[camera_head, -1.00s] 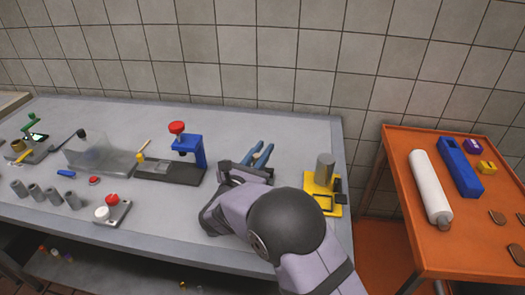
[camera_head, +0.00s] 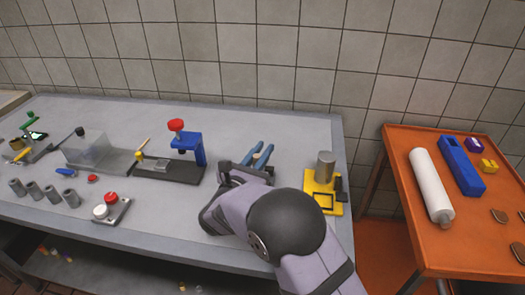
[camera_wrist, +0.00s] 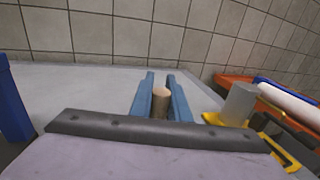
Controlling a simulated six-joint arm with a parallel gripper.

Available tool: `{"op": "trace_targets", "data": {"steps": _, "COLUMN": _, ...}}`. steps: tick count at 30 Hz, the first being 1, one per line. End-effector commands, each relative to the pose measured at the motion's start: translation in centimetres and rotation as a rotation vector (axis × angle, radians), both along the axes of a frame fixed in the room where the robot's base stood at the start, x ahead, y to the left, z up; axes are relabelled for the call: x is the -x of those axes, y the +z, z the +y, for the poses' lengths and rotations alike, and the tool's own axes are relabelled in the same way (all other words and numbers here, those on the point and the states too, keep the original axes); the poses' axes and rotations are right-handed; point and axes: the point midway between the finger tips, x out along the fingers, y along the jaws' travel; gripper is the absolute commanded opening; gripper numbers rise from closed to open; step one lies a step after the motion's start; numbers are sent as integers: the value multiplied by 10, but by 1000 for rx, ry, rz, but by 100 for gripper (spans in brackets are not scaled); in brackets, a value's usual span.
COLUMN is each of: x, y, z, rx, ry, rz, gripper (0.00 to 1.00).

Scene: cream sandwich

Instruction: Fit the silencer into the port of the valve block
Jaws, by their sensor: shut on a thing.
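My gripper (camera_head: 259,155) reaches over the right part of the grey bench, its blue fingers pointing away toward the wall. In the wrist view my gripper (camera_wrist: 160,80) is shut on a tan-brown cylinder, apparently the silencer (camera_wrist: 160,103), with its rounded end showing between the two fingers. The silencer cannot be made out in the head view. I cannot tell for certain which thing is the valve block, and its port is not clearly visible. No contact shows between the held cylinder and another thing.
A yellow fixture (camera_head: 313,199) with a grey cylinder (camera_head: 325,166) stands close to my gripper's right. A blue press (camera_head: 190,148) with a red knob stands to the left. A red-and-white button box (camera_head: 110,210) is at the front. An orange table (camera_head: 470,245) stands at right.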

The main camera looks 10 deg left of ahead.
Motion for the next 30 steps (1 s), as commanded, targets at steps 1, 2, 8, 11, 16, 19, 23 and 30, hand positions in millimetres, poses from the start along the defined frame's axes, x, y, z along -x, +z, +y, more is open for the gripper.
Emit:
{"op": "trace_targets", "data": {"steps": 1, "x": 0, "y": -2, "z": 0, "rx": 0, "ry": 0, "rz": 0, "gripper": 0}}
{"op": "trace_targets", "data": {"steps": 2, "x": 0, "y": -3, "z": 0, "rx": 0, "ry": 0, "rz": 0, "gripper": 0}}
{"op": "trace_targets", "data": {"steps": 8, "x": 0, "y": -7, "z": 0, "rx": 0, "ry": 0, "rz": 0, "gripper": 0}}
{"op": "trace_targets", "data": {"steps": 11, "x": 0, "y": -7, "z": 0, "rx": 0, "ry": 0, "rz": 1, "gripper": 35}}
{"op": "trace_targets", "data": {"steps": 16, "x": 0, "y": -8, "z": 0, "rx": 1, "ry": 0, "rz": 2, "gripper": 38}}
{"op": "trace_targets", "data": {"steps": 19, "x": 0, "y": -8, "z": 0, "rx": 1, "ry": 0, "rz": 3, "gripper": 38}}
{"op": "trace_targets", "data": {"steps": 23, "x": 4, "y": -9, "z": 1, "rx": 2, "ry": 1, "rz": 5, "gripper": 38}}
{"op": "trace_targets", "data": {"steps": 30, "x": 30, "y": -10, "z": 9, "rx": 3, "ry": 5, "rz": 6, "gripper": 38}}
